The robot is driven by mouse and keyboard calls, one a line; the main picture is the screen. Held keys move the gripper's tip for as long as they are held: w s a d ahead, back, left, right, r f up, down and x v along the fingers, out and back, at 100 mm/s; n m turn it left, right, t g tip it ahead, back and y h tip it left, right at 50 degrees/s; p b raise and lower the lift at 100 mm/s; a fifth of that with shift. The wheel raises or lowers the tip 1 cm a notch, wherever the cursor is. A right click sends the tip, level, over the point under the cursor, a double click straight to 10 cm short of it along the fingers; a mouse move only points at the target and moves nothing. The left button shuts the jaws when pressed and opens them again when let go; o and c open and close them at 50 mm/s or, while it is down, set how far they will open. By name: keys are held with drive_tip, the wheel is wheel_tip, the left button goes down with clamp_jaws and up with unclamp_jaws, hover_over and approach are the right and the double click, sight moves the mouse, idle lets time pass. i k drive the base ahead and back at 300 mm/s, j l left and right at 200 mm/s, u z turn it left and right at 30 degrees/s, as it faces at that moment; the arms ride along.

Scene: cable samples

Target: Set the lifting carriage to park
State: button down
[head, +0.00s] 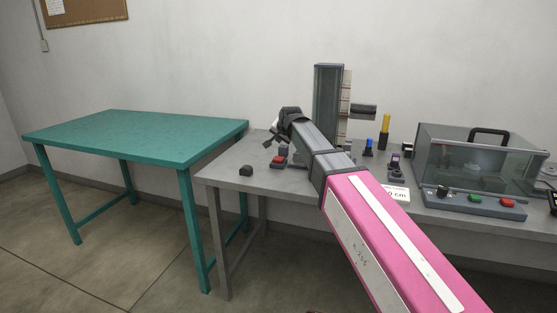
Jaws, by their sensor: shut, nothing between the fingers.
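A tall dark column (328,90) stands at the back of the grey table, with a pale marked scale (346,105) along its right side. A dark block (363,111) juts out to the right of the scale, at about mid-height; it looks like the lifting carriage. My gripper (276,130) is at the left of the column, shut and empty, above a small box with a red button (279,160). My pink arm crosses the front of the table and hides part of its top and the column's foot. A white label (397,193) reading "0 cm" is partly covered by my arm.
A clear-walled case with a black handle (489,133) stands at right, with green and red buttons (507,202) in front. Blue and yellow upright pieces (385,125) stand between. A small black object (246,170) lies at left. The green table (130,138) is bare.

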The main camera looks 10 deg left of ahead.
sight(360, 111)
drive_tip(key=k+l, duration=0.8)
drive_tip(key=k, duration=0.05)
